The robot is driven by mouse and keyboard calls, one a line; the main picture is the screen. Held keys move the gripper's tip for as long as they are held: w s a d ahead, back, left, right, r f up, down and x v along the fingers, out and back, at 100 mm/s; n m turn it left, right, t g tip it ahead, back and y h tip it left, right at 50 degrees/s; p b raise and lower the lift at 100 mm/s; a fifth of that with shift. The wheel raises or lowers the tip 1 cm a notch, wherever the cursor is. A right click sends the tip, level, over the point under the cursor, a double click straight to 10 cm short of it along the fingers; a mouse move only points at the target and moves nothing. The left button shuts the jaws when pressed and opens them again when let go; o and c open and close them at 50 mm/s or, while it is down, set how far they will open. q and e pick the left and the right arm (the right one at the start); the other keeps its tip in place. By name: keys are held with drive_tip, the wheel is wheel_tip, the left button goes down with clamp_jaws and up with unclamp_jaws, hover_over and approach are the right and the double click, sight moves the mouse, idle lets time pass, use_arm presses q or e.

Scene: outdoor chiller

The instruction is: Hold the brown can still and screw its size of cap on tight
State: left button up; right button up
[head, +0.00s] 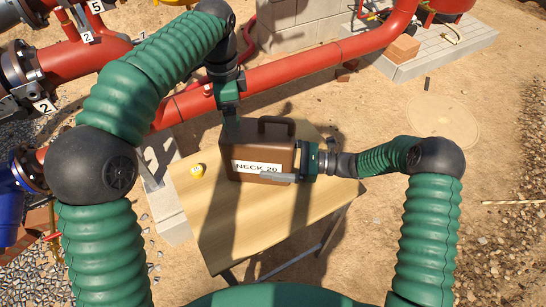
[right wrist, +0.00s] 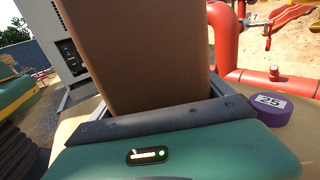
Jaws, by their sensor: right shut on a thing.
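The brown can (head: 268,155) stands upright on the table with a "NECK 20" label on its front. Its side fills the middle of the right wrist view (right wrist: 150,60). My right gripper (head: 280,163) is shut on the can from the right, one grey finger along its front. My left gripper (head: 232,132) points down at the can's top left; its fingers and the neck are too small and dark to tell open from shut. A yellow cap (head: 197,170) lies on the table left of the can. A purple cap marked 25 (right wrist: 268,108) shows in the right wrist view.
The wooden table (head: 225,225) has bare room at its front and left. Red pipes (head: 300,70) run behind it, with flanged pipework at the left. A grey block (head: 165,195) stands at the table's left edge.

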use_arm(q)
wheel_tip(320, 180, up, 7)
drive_tip(key=shift+w+r, duration=0.1)
drive_tip(key=shift+r, duration=0.1)
idle(0.3)
idle(0.3)
use_arm(e)
drive_tip(key=o, duration=1.8)
use_arm(q)
drive_tip(key=shift+d, duration=0.1)
use_arm(e)
drive_tip(key=d, duration=0.4)
drive_tip(key=s+d, duration=0.1)
drive_tip(key=d, duration=0.7)
drive_tip(key=shift+s+d+f, duration=0.1)
drive_tip(key=shift+s, duration=0.15)
